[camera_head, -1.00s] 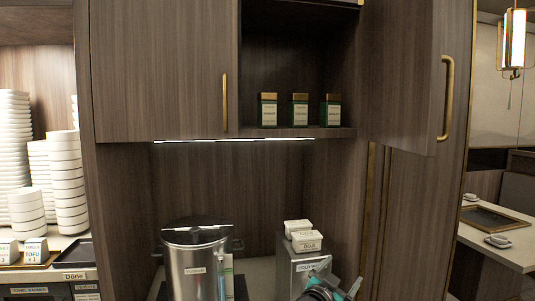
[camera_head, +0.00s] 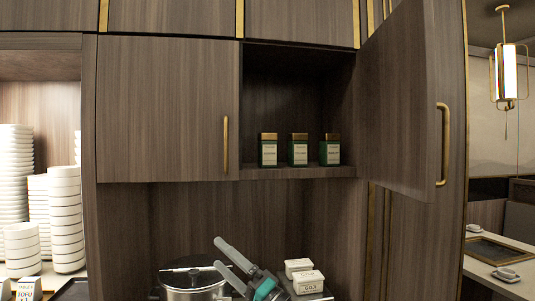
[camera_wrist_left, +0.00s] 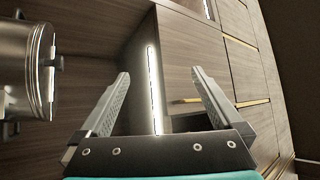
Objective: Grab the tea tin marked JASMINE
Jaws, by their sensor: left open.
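Three dark green tea tins with gold lids stand in a row on the open cabinet shelf in the head view: a left tin (camera_head: 269,152), a middle tin (camera_head: 298,152) and a right tin (camera_head: 330,152). Each has a pale label, too small for me to read surely, so I cannot tell which is JASMINE. My left gripper (camera_head: 217,254) is open and empty, below and left of the tins, in front of the counter recess. In the left wrist view its open fingers (camera_wrist_left: 160,75) have nothing between them, and no tin shows there. My right gripper is not in view.
The right cabinet door (camera_head: 405,105) stands open, its brass handle (camera_head: 441,145) outward. The left door (camera_head: 170,110) is shut. Below are a steel pot (camera_head: 190,277) and white GOJI boxes (camera_head: 308,281). White bowls (camera_head: 66,215) are stacked at left. The air before the shelf is clear.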

